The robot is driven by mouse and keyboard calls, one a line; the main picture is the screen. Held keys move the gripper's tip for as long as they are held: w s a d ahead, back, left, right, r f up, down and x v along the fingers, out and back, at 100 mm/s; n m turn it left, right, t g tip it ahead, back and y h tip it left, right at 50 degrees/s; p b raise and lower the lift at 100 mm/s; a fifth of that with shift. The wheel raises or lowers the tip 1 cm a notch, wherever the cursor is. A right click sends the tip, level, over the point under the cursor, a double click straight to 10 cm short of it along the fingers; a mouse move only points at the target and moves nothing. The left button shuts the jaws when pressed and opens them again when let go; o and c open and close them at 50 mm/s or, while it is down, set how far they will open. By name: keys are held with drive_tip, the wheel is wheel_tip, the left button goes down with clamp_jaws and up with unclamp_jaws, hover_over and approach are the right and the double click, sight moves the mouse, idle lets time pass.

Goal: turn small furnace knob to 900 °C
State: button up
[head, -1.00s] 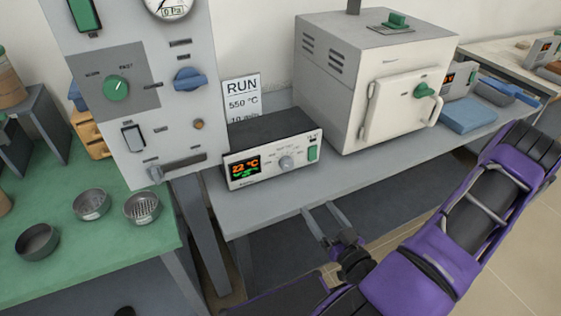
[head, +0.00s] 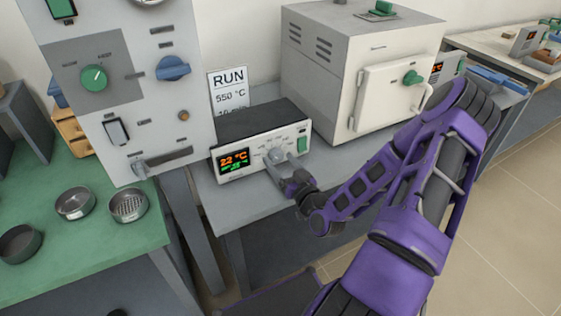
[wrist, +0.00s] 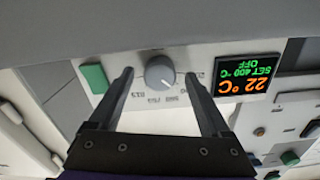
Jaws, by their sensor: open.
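The controller box (head: 262,124) stands on the grey bench, with a dark top and pale front panel. Its round grey knob (wrist: 160,72) shows in the wrist view with a light pointer mark; the scale numbers around it are too small to read surely. The display (wrist: 246,77), upside down in the wrist view, reads 22 °C, SET 400 °C, OFF. My gripper (head: 286,163) is at the panel in the head view, partly covering the knob. In the wrist view its open fingers (wrist: 159,76) are on either side of the knob, with gaps showing.
A green rocker switch (head: 303,144) is right of the knob. A white furnace (head: 360,58) with a shut door stands behind to the right. A grey panel tower (head: 135,85) is at left. A sign (head: 228,92) reading RUN, 550 °C stands behind the controller.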

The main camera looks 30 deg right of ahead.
drive_tip(key=shift+w, duration=0.15)
drive_tip(key=shift+c, duration=0.4)
clamp_jaws()
